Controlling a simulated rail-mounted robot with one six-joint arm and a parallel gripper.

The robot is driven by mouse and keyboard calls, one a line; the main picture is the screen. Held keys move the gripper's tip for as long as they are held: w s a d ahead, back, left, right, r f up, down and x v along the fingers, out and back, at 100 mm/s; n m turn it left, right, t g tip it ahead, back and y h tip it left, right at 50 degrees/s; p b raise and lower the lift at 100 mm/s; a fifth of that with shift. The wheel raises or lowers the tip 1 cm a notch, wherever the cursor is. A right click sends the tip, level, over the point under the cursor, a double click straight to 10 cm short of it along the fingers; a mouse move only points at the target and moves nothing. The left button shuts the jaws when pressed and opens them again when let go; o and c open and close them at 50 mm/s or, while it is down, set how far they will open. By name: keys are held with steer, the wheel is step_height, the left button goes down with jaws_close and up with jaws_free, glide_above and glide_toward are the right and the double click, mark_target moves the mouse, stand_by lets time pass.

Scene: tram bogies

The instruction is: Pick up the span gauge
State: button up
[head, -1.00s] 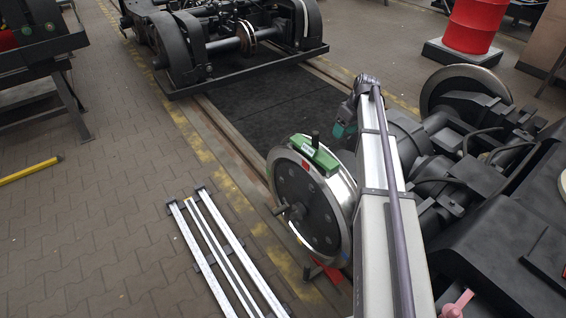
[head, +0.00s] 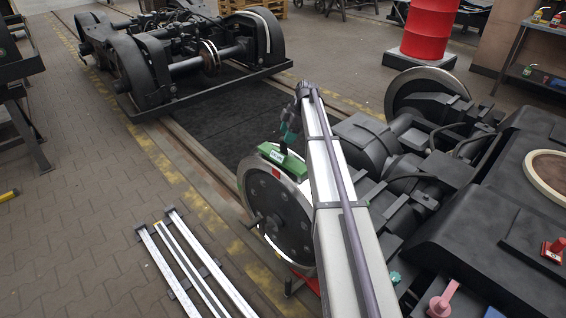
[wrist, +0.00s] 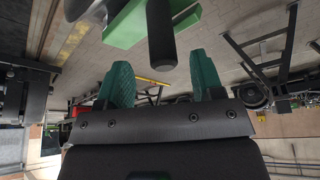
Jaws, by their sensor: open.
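A green block with a white label and an upright black handle, which I take as the span gauge (head: 285,161), sits on top of the rim of the near wheel (head: 275,205). In the wrist view, its green body (wrist: 128,28) and black handle (wrist: 161,38) show at the top. My gripper (head: 290,132) is just above the green block in the head view and hides most of the handle. In the wrist view, my gripper (wrist: 164,78) has its two teal fingers apart, with nothing between them. The handle's end is in front of the gap.
Several long metal bars (head: 185,265) lie on the paving left of the wheel. The wheel belongs to a dark bogie (head: 440,175) on the right. Another bogie (head: 185,55) stands behind on the track. A red drum (head: 428,30) is at the back right.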

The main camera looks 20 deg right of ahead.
mark_target(283, 144)
steer(key=b+x, duration=0.4)
steer(key=x, duration=0.1)
steer(key=shift+s+d+f, duration=0.1)
steer(key=shift+r+p, duration=0.25)
steer(key=shift+p, duration=0.05)
jaws_close()
